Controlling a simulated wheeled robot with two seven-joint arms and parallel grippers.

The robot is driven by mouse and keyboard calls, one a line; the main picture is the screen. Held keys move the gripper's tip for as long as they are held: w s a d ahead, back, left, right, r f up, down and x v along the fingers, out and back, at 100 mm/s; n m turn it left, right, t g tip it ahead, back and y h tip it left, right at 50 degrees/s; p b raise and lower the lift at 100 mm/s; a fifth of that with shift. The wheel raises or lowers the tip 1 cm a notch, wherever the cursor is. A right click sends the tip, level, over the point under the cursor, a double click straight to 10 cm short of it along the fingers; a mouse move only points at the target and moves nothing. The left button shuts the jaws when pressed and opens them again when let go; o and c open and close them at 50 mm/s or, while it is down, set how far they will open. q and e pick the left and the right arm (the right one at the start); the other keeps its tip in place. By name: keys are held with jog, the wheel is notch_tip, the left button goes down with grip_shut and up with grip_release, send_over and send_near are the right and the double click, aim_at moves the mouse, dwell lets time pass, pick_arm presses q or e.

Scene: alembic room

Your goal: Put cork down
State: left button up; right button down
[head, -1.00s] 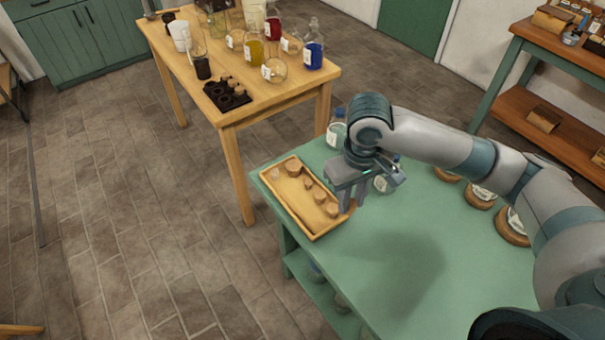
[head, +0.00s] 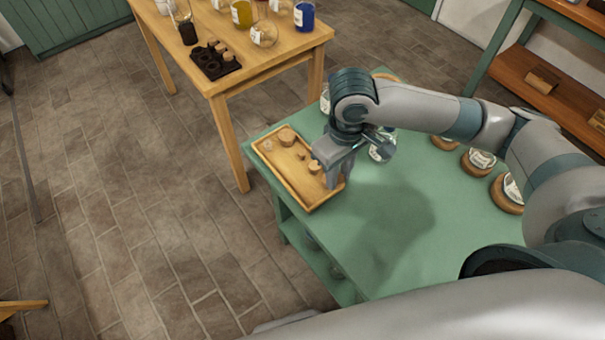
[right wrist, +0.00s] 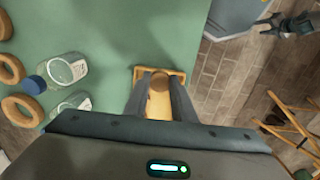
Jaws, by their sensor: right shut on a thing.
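The wooden tray (head: 281,178) lies on the left end of the green table, with several corks (head: 286,136) of different sizes in it. My right gripper (head: 335,180) points down at the tray's right side and hides part of that side. In the right wrist view its fingers (right wrist: 159,90) are shut on a brown cork (right wrist: 160,82), with the tray (right wrist: 177,73) behind it. In the head view the held cork is hidden, and I cannot tell whether it touches the tray. My left gripper (right wrist: 289,22) seems to show far off in the right wrist view, too small to read.
Glass jars (head: 381,150) stand behind my right gripper on the green table (head: 400,250). Several round cork rings (head: 507,193) lie at its right. A wooden table (head: 262,68) with bottles and a dark cork holder (head: 214,62) stands beyond. The green table's front middle is clear.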

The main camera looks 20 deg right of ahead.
jog(key=w+a+f+p, duration=0.1)
jog(key=w+a+f, duration=0.1)
jog(key=w+a, duration=0.1)
jog(key=w+a+f, duration=0.3)
jog(key=shift+w+f+p, duration=0.15)
jog(key=shift+w+p, duration=0.1)
jog(key=shift+p, duration=0.1)
jog(key=shift+f+p, duration=0.6)
jog(key=shift+f, duration=1.4)
jog(key=shift+f, duration=0.1)
jog(key=c, duration=1.5)
grip_release()
